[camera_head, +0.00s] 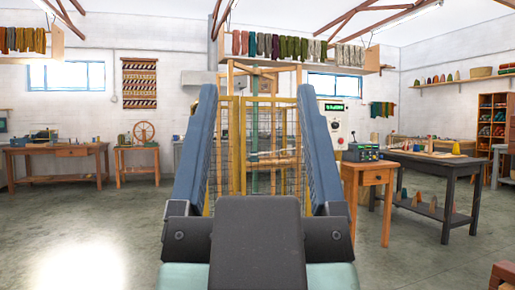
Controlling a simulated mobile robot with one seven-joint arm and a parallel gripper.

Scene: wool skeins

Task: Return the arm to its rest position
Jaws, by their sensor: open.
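My gripper (256,96) fills the middle of the head view, pointing forward and slightly up. Its two long blue-grey fingers stand wide apart on dark brackets, with a dark block between their bases. Nothing is held between them. Through the gap shows a wooden frame with wire mesh panels (266,135), which stands farther back. The rest of my arm is mostly out of view, so its full pose cannot be told.
A small wooden table (369,174) and a dark table (455,168) with cones stand to the right. A control box (334,122) is behind the right finger. Wool skeins (290,47) hang high up. A wooden workbench (58,152) is far left. The left floor (90,225) is clear.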

